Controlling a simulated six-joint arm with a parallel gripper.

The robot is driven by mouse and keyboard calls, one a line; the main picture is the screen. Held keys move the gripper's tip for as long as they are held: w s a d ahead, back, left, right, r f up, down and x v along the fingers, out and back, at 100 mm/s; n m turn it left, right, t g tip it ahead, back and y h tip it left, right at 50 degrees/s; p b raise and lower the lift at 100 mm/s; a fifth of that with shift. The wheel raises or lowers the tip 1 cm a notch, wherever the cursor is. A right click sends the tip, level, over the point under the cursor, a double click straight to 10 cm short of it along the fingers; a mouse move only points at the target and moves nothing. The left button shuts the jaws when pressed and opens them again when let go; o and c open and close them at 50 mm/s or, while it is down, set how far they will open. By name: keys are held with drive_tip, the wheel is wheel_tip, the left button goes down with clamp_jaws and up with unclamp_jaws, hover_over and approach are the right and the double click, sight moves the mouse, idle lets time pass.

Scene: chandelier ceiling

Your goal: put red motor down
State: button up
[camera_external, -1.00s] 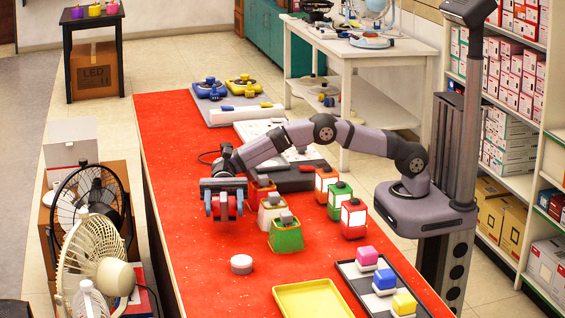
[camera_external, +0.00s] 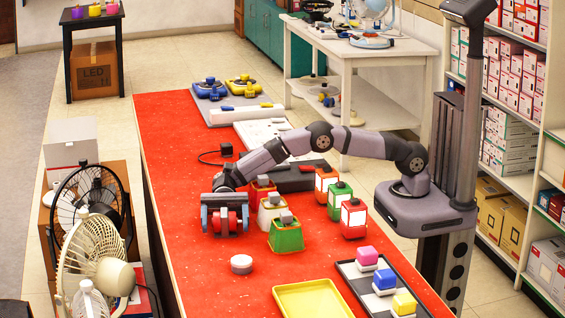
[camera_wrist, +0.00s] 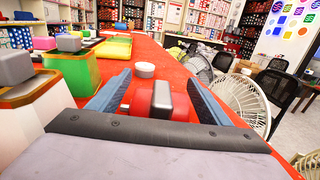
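The red motor (camera_external: 225,222), with a grey block on it, is between the fingers of my gripper (camera_external: 225,214). The gripper points down low over the red table, left of the coloured housings.
Red (camera_external: 262,188), white (camera_external: 268,217) and green (camera_external: 287,239) housings with grey blocks stand to the right. A white disc (camera_external: 241,264) and yellow tray (camera_external: 307,300) lie nearer the front. Fans (camera_external: 105,262) stand beyond the left edge. The table left of the gripper is clear.

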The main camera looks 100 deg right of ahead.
sight(224, 210)
drive_tip(key=shift+d, duration=0.5)
drive_tip(key=d, duration=0.4)
drive_tip(key=shift+s+b, duration=0.35)
drive_tip(key=shift+s, duration=0.05)
wheel_tip(224, 210, up, 5)
drive_tip(key=shift+r, duration=1)
drive_tip(key=shift+c, duration=0.2)
drive_tip(key=shift+r, duration=0.1)
